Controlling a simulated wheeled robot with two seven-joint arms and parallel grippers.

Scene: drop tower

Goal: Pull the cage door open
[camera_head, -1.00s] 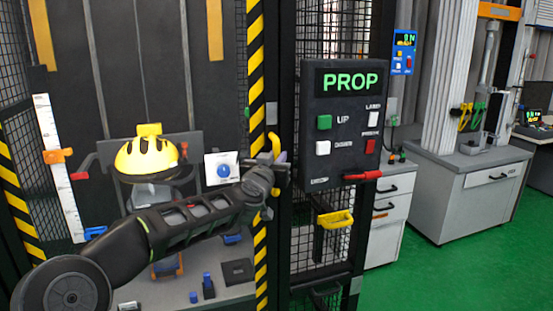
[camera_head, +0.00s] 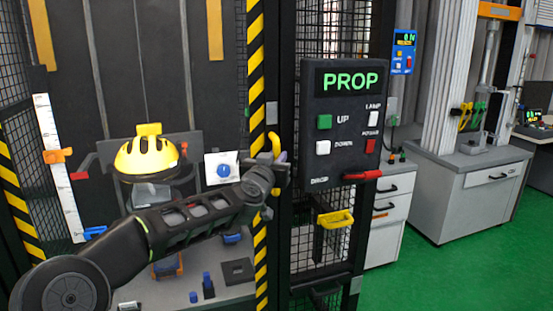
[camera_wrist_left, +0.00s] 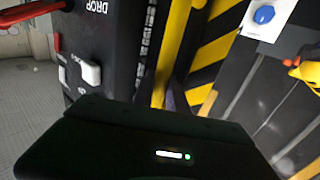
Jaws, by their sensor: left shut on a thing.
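The cage door's yellow handle (camera_head: 276,146) is an upright bar beside a black-and-yellow striped post (camera_head: 257,120) in the head view. My left gripper (camera_head: 277,174) is shut on the handle, covering its middle; the handle's top and a little of its lower end show. In the left wrist view, the handle (camera_wrist_left: 172,45) runs down to the gripper beside the stripes. I cannot tell whether the door stands slightly ajar. My right gripper is not in view.
A black control box (camera_head: 341,120) reading PROP, with a red lever (camera_head: 362,176), stands close right of my gripper. A yellow handle (camera_head: 335,219) is below it. A yellow helmet (camera_head: 146,156) sits inside the cage. Green floor (camera_head: 455,270) is clear at the right.

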